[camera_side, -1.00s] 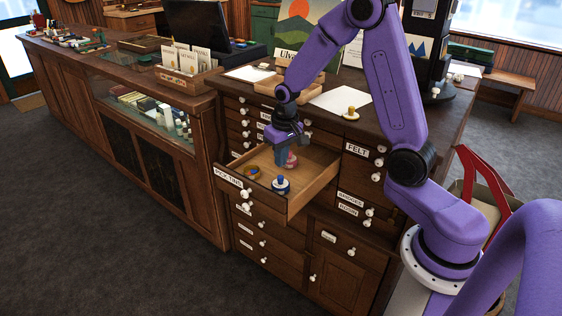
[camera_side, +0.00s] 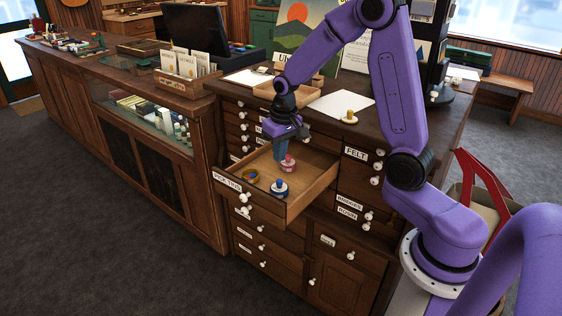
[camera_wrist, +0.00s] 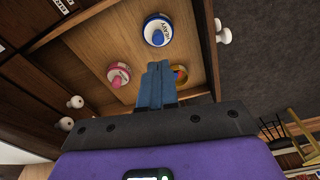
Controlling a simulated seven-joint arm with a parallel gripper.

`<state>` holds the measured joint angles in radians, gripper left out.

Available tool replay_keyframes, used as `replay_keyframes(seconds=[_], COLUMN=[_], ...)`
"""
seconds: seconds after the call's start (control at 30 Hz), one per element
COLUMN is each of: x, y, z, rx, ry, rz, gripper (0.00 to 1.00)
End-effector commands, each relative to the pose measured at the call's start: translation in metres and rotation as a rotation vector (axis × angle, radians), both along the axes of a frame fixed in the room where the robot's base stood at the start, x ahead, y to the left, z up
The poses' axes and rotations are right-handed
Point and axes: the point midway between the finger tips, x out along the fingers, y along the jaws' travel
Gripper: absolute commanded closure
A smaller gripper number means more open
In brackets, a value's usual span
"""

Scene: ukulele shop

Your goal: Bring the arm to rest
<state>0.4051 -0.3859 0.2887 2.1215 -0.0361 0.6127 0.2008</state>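My purple gripper (camera_side: 280,158) is above the open drawer (camera_side: 320,187) labelled PICK TINS. Its blue fingers (camera_wrist: 155,84) look shut against each other, with nothing visible between them. A white and blue tin with a blue knob (camera_side: 280,190) sits toward the front. A gold round tin (camera_side: 249,175) lies at the left. In the wrist view the fingers partly hide the gold tin (camera_wrist: 182,72).
A wooden tray (camera_side: 270,90) and a picture board (camera_side: 297,45) stand behind. A glass counter (camera_side: 150,108) is at left. The air above the drawer's front is clear.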

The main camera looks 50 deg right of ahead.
Motion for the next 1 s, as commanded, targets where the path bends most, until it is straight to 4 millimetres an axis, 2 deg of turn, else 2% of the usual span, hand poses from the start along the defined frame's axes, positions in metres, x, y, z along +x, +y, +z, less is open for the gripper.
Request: replay_keyframes(seconds=[0.17, 0.37, 0.5, 0.7, 1.0], x=[-0.012, -0.048, -0.079, -0.129, -0.21], y=[0.023, 0.064, 0.088, 0.112, 0.127], z=[0.008, 0.023, 0.031, 0.042, 0.053], rx=[-0.001, -0.003, -0.005, -0.01, -0.023], ry=[0.004, 0.018, 0.028, 0.044, 0.064], rz=[0.096, 0.297, 0.442, 0.651, 0.965], gripper=[1.0, 1.0, 1.0, 1.0, 1.0])
